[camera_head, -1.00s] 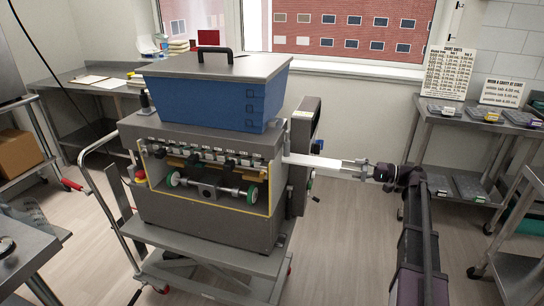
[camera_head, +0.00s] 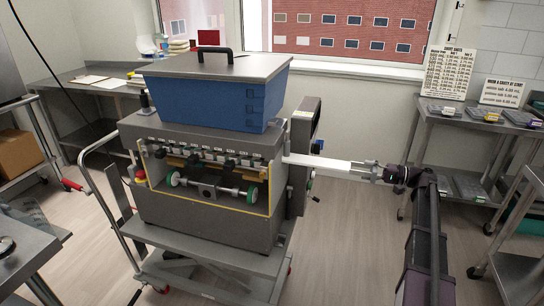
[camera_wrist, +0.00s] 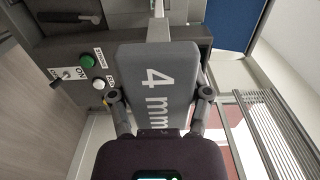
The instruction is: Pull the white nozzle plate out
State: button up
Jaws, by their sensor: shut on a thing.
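The white nozzle plate (camera_head: 320,164) sticks out of the right side of the grey depositor (camera_head: 210,205) as a long, level bar. Its inner end is hidden inside the machine. My gripper (camera_head: 366,171) is shut on the plate's outer end, to the right of the machine. In the wrist view, the plate's grey end face (camera_wrist: 157,85) marked "4 mm" lies between the two fingers of my gripper (camera_wrist: 160,98). A short white stretch of the plate shows beyond that face, toward the machine.
A blue hopper (camera_head: 212,98) with a lid sits on the depositor, which stands on a wheeled lift cart (camera_head: 200,280). A steel table (camera_head: 440,118) with trays and signs stands at the right. Floor between the machine and that table is clear.

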jog(key=shift+v, duration=1.95)
jog(key=shift+d, duration=0.1)
jog(key=shift+v, duration=2.45)
jog(key=o, duration=0.8)
grip_shut()
jog(key=shift+r, duration=0.2)
